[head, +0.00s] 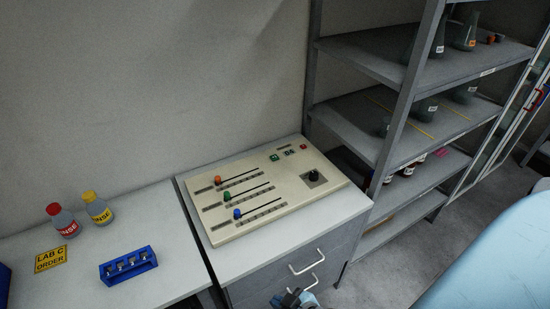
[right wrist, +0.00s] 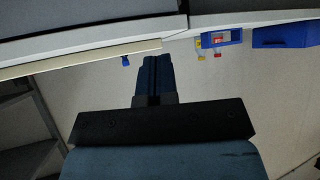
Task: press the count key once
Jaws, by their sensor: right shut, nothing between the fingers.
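A cream control panel (head: 270,222) lies on the grey drawer cabinet in the head view. Near its back right edge are a green key (head: 275,157), a dark key (head: 289,152) and a red key (head: 304,147). Their markings are too small to read, so I cannot tell which is the count key. My right gripper (head: 291,297) is at the bottom edge of the head view, in front of the cabinet and apart from the panel. In the right wrist view its fingers (right wrist: 152,62) are shut and empty; the panel's edge (right wrist: 85,62) shows there. My left gripper is not in view.
The panel carries orange, green and blue sliders (head: 237,213) and a black knob (head: 313,176). Left are a blue rack (head: 128,266), two bottles (head: 97,208) and a yellow sign (head: 50,259). A metal shelf (head: 385,110) with glassware stands close on the right.

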